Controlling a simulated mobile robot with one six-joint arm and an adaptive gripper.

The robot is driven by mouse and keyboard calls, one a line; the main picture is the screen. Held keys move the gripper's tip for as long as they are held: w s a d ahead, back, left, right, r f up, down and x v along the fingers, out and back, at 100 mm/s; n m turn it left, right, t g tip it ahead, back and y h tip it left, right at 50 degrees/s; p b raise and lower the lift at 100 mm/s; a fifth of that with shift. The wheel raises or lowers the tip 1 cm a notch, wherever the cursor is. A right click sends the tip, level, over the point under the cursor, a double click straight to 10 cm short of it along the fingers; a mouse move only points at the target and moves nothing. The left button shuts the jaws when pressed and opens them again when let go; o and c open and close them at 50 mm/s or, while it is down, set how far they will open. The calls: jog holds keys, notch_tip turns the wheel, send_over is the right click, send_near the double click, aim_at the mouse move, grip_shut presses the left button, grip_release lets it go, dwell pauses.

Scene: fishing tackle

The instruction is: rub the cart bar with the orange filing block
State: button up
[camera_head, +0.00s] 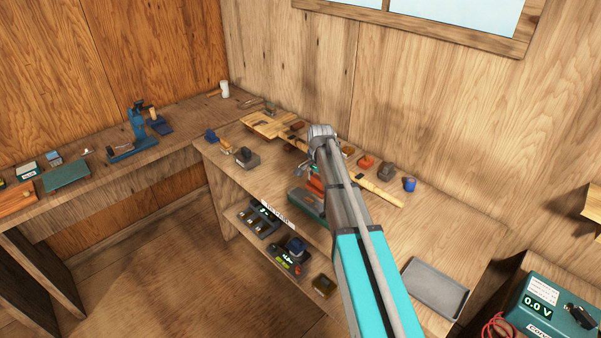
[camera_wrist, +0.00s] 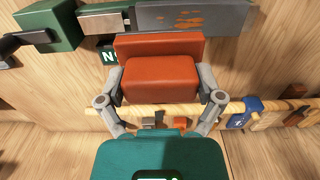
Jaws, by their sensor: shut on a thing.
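In the wrist view my gripper (camera_wrist: 160,80) is shut on the orange filing block (camera_wrist: 160,76), a stepped orange-red piece held between both fingers. Above it in that view lies a grey bar with orange-brown rust patches (camera_wrist: 192,18), which looks like the cart bar. The block's far edge is right beside the bar; I cannot tell whether they touch. In the head view the block (camera_head: 315,184) shows as a small orange patch beside my arm, above the green machine body (camera_head: 306,203). My arm hides most of the gripper and the bar there.
A grey tray (camera_head: 435,287) and a teal power unit (camera_head: 545,305) are at the right. Bench space between rod and tray looks clear.

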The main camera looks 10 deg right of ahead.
jog(key=w+a, duration=0.4)
jog(key=w, duration=0.1)
jog(key=shift+w+r, duration=0.15)
